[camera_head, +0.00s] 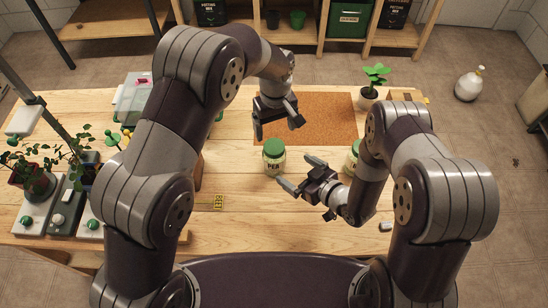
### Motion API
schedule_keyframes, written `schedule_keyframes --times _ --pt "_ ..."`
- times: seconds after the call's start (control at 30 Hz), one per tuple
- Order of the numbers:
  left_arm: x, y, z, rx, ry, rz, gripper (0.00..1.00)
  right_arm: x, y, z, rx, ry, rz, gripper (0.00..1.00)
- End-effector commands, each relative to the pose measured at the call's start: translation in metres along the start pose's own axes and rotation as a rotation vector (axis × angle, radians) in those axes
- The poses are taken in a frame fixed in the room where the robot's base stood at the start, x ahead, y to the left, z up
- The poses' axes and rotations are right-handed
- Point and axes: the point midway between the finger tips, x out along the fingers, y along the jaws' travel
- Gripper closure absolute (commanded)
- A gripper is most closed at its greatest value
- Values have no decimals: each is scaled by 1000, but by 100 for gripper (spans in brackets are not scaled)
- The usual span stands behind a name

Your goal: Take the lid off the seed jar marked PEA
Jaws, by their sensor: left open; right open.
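The seed jar marked PEA (273,163) stands upright on the wooden table, pale with a dark label. Its green lid (273,147) sits on top of it. My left gripper (278,128) is open and empty, above and just behind the jar, pointing down. My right gripper (298,174) is open and empty, low to the right of the jar. Its fingers point left toward the jar, and I cannot tell whether one touches it. A second jar with a green lid (355,147) is partly hidden behind my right arm.
An orange-brown mat (330,110) lies behind the jars. A potted plant (370,92) stands at the back right. A yellow BEET tag (217,202) lies front left of the jar. Potted plants (36,181) and grey units crowd the left end. The table in front of the jar is clear.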

Motion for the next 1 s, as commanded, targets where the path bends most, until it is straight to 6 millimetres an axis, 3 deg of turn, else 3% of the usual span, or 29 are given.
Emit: schedule_keyframes --times 0.2,0.4,0.57,0.8,0.87,1.0 --pt "0 0 0 1 0 0 16 55 -1 0 -3 0 -3 0" --pt "0 0 0 2 0 0 16 92 0 1 0 -2 -1 0" --pt "0 0 0 2 0 0 16 104 0 1 0 -2 0 0" --pt "0 0 0 2 0 0 16 105 0 0 1 -2 1 0" --pt "0 0 0 2 0 0 16 105 0 0 1 -2 1 16" --pt "0 0 0 2 0 0 16 105 0 0 0 -2 1 62"
